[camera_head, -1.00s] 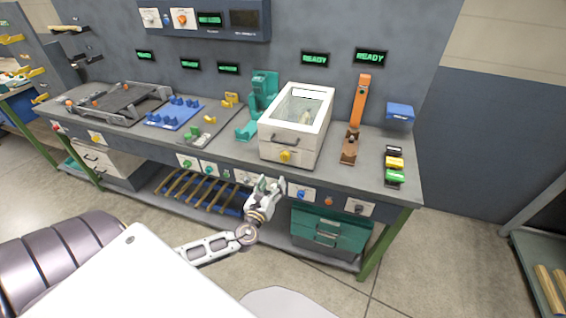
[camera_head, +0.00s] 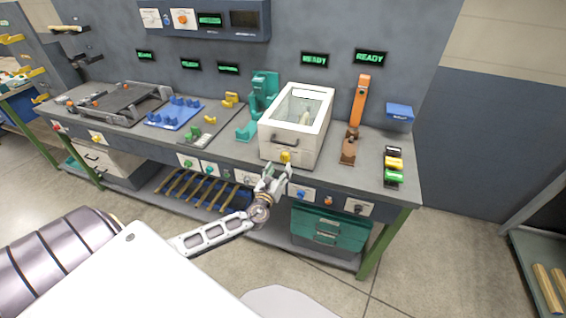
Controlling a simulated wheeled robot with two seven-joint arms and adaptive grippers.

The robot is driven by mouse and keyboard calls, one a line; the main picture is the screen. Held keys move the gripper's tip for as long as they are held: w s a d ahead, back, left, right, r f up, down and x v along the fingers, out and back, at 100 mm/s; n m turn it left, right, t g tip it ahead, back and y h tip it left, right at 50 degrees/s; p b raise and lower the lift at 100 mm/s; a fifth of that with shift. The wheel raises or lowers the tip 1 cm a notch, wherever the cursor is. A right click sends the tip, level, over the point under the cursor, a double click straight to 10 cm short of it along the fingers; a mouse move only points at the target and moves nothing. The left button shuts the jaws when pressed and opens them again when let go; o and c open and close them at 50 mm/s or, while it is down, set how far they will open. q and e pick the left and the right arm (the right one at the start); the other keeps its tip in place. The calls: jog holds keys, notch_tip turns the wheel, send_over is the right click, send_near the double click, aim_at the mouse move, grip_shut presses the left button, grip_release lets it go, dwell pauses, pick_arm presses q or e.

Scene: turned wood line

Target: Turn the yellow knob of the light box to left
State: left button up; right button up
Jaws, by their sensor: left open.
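The light box (camera_head: 310,128) is a white box with a glass top and a dark front handle, standing on the grey bench. Its yellow knob (camera_head: 285,157) is low on the front face, under the handle. My left gripper (camera_head: 277,170) is in front of the bench edge, just below the knob and slightly to its left in the picture. It is open and empty, with its fingers pointing up toward the knob. I cannot tell whether a fingertip touches the knob. My right gripper is not in view.
The bench front has several small knobs and switches, such as a blue one (camera_head: 301,194) right of my gripper. A teal stand (camera_head: 262,95) is left of the box and an orange lever (camera_head: 358,105) is right of it. A teal drawer unit (camera_head: 328,238) sits underneath.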

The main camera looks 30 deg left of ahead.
aim_at(284, 161)
pick_arm(q)
jog(key=shift+x, duration=2.6)
jog(key=shift+d, duration=0.1)
jog(key=c, duration=1)
jog(key=shift+c, duration=0.2)
